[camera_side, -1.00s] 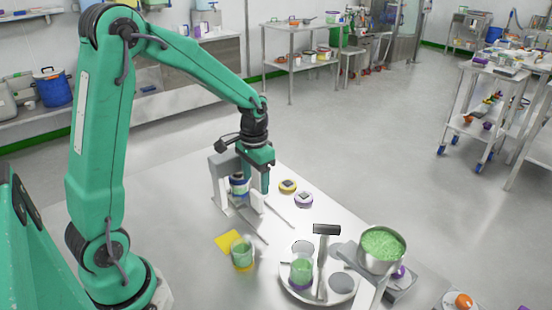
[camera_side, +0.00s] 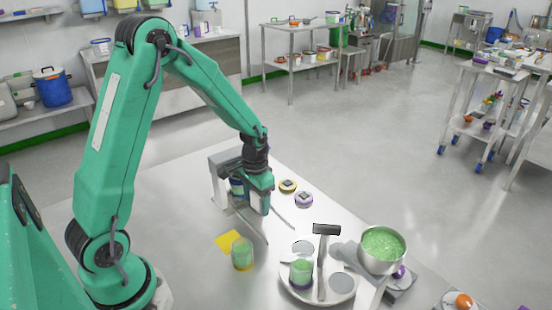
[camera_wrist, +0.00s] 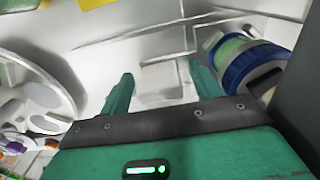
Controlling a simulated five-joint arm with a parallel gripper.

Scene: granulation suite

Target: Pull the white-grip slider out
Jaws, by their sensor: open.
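My gripper (camera_wrist: 160,70) is open, its two green fingers apart and pointing down at the table. In the wrist view a pale white block (camera_wrist: 165,78), which looks like the slider's white grip, lies between the fingers. I cannot tell whether either finger touches it. In the side view my gripper (camera_side: 258,203) is low beside a grey metal stand (camera_side: 216,170), and its fingers largely hide the grip. A blue-lidded jar (camera_wrist: 240,58) stands close by the right finger in the wrist view; the side view shows it by the stand (camera_side: 237,188).
A round tray (camera_side: 312,297) with a green-filled cup and a hammer-shaped tool stands at the front right. A steel bowl of green granules (camera_side: 382,243) is beyond it. A green cup (camera_side: 242,254) stands by a yellow square (camera_side: 228,240). Two small round pieces (camera_side: 288,186) lie behind.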

